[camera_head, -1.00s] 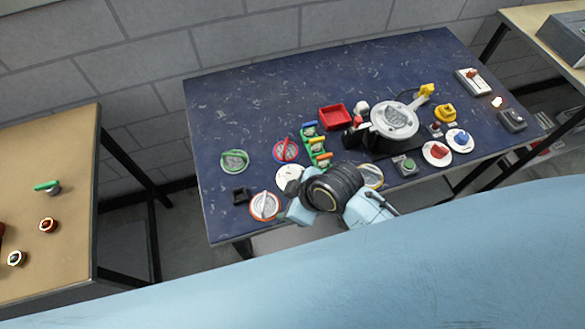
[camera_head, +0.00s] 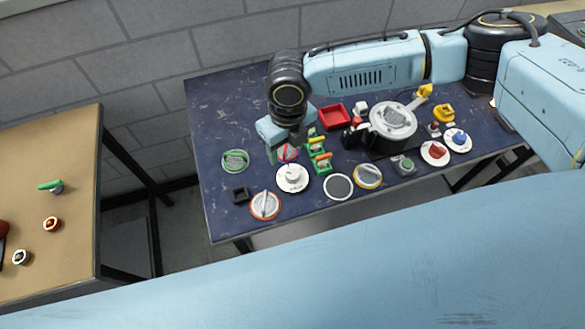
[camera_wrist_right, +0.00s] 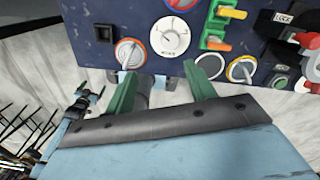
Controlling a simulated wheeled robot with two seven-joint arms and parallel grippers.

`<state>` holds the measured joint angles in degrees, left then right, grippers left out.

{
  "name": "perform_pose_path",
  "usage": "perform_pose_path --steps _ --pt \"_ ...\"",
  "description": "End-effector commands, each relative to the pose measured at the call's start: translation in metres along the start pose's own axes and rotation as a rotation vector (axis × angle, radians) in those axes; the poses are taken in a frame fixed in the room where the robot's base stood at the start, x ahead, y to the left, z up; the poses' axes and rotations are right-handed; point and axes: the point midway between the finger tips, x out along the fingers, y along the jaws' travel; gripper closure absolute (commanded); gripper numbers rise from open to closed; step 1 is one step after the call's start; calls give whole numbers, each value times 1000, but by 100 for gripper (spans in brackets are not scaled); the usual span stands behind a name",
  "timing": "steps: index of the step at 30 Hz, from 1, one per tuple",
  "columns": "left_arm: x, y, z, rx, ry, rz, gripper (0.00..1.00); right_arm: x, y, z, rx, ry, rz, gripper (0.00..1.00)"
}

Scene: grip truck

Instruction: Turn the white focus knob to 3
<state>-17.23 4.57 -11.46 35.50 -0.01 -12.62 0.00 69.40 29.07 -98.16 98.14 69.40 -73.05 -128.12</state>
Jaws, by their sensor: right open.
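The white focus knob (camera_head: 292,178) is a round white dial with a raised white grip, lying on the blue table; nothing covers it in the head view. It also shows in the right wrist view (camera_wrist_right: 169,34), beyond the fingertips, with small dark marks around its face; I cannot read its setting. My right gripper (camera_head: 287,150) is above the table, just behind the knob in the head view, fingers pointing down. In the right wrist view its two green fingers (camera_wrist_right: 160,75) are spread apart with nothing between them. My left gripper is not in view.
A red-ringed dial (camera_head: 287,152) is partly hidden by my right gripper. An orange-ringed dial (camera_head: 265,205), a grey disc (camera_head: 338,187) and a yellow-ringed dial (camera_head: 368,176) lie close by. A green rack (camera_head: 319,157) and a red tray (camera_head: 335,117) stand behind.

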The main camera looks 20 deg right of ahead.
Motion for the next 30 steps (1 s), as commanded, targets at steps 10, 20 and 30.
perform_pose_path --steps 10,20,30 --pt "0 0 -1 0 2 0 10 19 -18 -1 -58 23 -35 45" --pt "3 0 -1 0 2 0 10 89 -20 -1 -58 21 -35 45" --pt "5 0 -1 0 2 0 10 126 -22 -2 -57 19 -35 45"
